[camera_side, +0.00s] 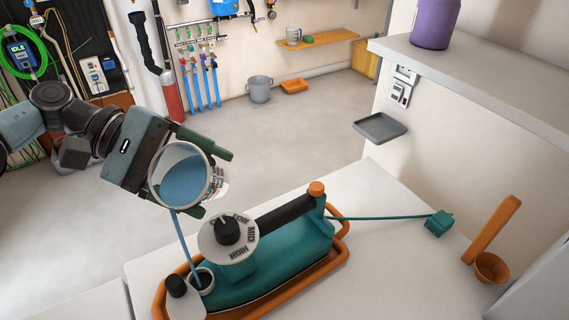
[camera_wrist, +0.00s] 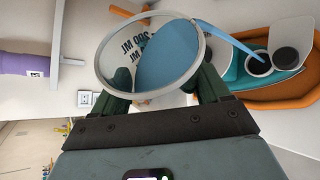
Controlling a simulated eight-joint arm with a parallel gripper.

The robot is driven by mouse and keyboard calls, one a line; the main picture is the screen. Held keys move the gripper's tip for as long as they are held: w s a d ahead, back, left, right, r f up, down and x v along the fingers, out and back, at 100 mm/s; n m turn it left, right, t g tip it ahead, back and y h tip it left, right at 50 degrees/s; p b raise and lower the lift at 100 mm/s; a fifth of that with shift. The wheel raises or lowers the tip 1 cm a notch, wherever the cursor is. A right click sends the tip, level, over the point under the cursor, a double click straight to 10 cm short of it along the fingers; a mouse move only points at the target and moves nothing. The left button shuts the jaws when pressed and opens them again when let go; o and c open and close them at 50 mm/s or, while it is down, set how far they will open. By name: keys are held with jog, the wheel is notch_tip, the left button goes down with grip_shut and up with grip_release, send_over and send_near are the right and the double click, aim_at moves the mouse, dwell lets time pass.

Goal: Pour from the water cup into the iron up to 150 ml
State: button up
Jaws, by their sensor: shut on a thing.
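The water cup (camera_side: 184,180) is clear with a pale rim and printed volume marks. My gripper (camera_side: 222,182) is shut on it and holds it tilted above the iron's left end. A thin blue stream runs from its rim down to the iron's round fill opening (camera_side: 201,279). The cup also shows in the wrist view (camera_wrist: 150,58), with blue water inside. The teal iron (camera_side: 285,262) has a black handle and a LOW/MID/HIGH dial (camera_side: 228,236), and sits in an orange tray (camera_side: 337,262). A black cap (camera_side: 176,286) is beside the opening. The level inside the iron is hidden.
A teal plug (camera_side: 438,223) on a cord lies to the iron's right. An orange scoop-like holder (camera_side: 490,266) stands at the table's right. A grey shelf tray (camera_side: 380,127) juts from the wall. White table is bare behind the iron.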

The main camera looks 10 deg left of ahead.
aim_at(192, 161)
dwell(0.8)
jog(key=shift+m+t, duration=0.3)
dwell(0.6)
jog(key=shift+w+r+n+g, duration=0.25)
jog(key=shift+n+g, duration=0.35)
jog(key=shift+w+f+n+g, duration=1)
jog(key=shift+w+n+g, duration=0.1)
jog(key=shift+n, duration=0.1)
jog(key=shift+w+r+n+g+h+b, duration=0.15)
jog(key=shift+w+r+n+g, duration=0.2)
jog(key=shift+r, duration=0.25)
jog(key=shift+w+r+n+g+h+b, duration=0.1)
jog(key=shift+w+r+n+g+b, duration=0.1)
jog(key=shift+r+n+g, duration=0.3)
jog(key=shift+w+r+n+g+h+b, duration=0.15)
jog(key=shift+w+r+n, duration=0.15)
jog(key=shift+r, duration=0.4)
jog(key=f, duration=0.3)
jog(key=w+f, duration=0.1)
jog(key=f, duration=0.1)
